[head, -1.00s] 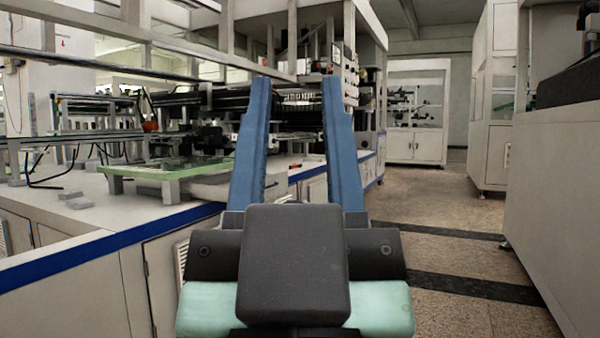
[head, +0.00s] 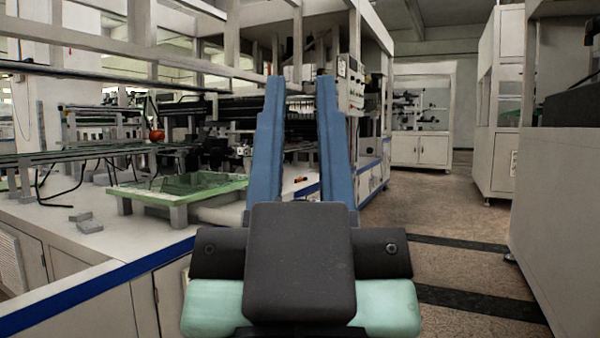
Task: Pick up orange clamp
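My gripper (head: 306,80) points forward in the middle of the head view, with two long blue fingers. The fingers stand apart with nothing between them, so it is open and empty. A small orange-red item with a dark end (head: 301,180) lies on the white bench, seen through the gap between the fingers and beyond them. Another orange, rounded item (head: 157,135) sits farther back at the left among the machine frames. Both are too small to tell which is the orange clamp.
A white bench (head: 60,247) with a blue edge runs along the left, bearing a green-edged plate (head: 165,197) on grey blocks. A gantry frame (head: 200,75) spans above it. A large cabinet (head: 560,190) stands at the right. The floor (head: 440,240) between is clear.

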